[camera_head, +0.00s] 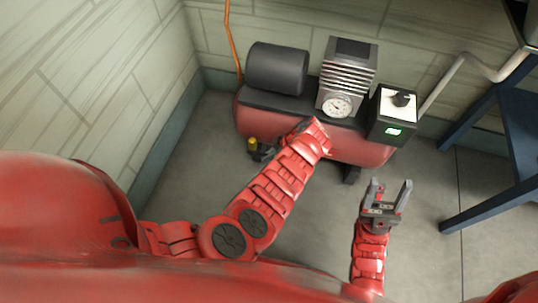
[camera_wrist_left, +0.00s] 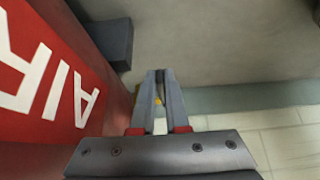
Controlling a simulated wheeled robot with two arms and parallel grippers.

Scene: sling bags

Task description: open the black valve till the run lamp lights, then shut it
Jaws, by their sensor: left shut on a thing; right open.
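My left gripper (camera_wrist_left: 160,76) has its fingers close together on a small dark piece, which I take to be the black valve; it is mostly hidden by the fingers. A small yellow part (camera_wrist_left: 158,101) shows in the gap between them. In the head view the yellow part (camera_head: 252,143) shows at the tank's lower left, with dark shapes beside it; my left forearm covers part of this area. A green lamp (camera_head: 393,131) on the control box is lit; its label is not readable. My right gripper (camera_head: 387,192) is open and empty, in front of the tank.
The compressor's red tank (camera_head: 362,150) stands by the wall, with a black motor (camera_head: 277,68) and a gauge (camera_head: 337,106) on top. The control box (camera_head: 380,117) carries a black knob (camera_head: 402,99). A blue frame (camera_head: 490,212) stands at right. The floor between is clear.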

